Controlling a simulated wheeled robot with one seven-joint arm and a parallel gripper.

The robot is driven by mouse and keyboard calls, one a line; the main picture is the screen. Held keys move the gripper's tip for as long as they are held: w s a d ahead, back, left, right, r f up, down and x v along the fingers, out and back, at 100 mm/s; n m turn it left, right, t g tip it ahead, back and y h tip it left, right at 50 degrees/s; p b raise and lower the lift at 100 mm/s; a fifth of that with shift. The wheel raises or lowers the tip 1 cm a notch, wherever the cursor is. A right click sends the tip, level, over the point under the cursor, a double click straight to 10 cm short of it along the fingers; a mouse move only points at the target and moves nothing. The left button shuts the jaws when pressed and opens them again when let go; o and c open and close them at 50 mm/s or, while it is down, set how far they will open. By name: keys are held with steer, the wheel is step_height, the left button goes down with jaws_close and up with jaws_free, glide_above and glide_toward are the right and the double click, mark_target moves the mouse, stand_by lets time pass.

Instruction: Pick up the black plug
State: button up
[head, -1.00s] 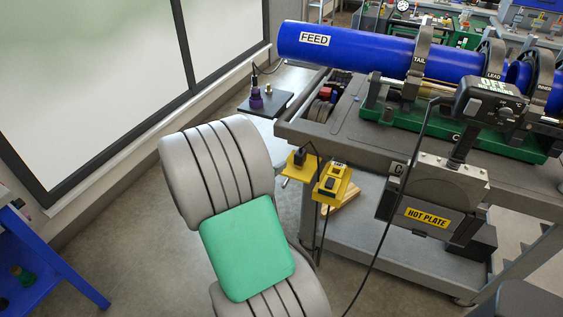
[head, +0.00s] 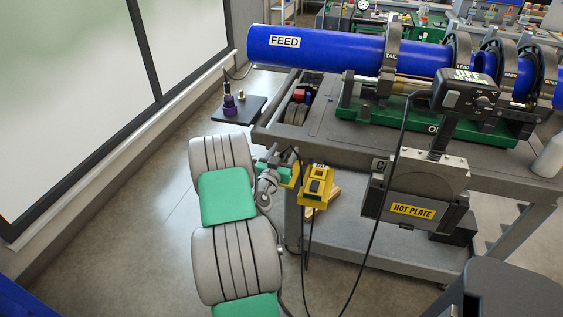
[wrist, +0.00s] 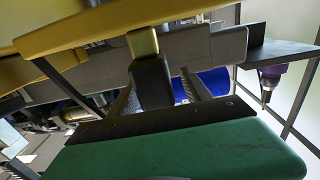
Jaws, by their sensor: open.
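The black plug (wrist: 152,85) shows in the wrist view as a dark block, with a yellowish part directly above it in the picture. It lies between the two dark fingers of my gripper (wrist: 158,76), which are spread apart with no clear contact on it. In the head view my gripper (head: 283,160) is at the small yellow bracket (head: 294,175) on the cart's left end. There my gripper and wrist hide most of the bracket, and the plug cannot be made out clearly.
A yellow socket box (head: 316,186) hangs just right of the bracket, with black cables around it. The hot plate (head: 413,210) hangs on the cart (head: 330,148) further right. A small dark shelf (head: 240,109) with a purple connector (head: 230,106) is behind. Floor at left is clear.

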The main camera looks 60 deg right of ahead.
jaws_close()
stand_by(0.5)
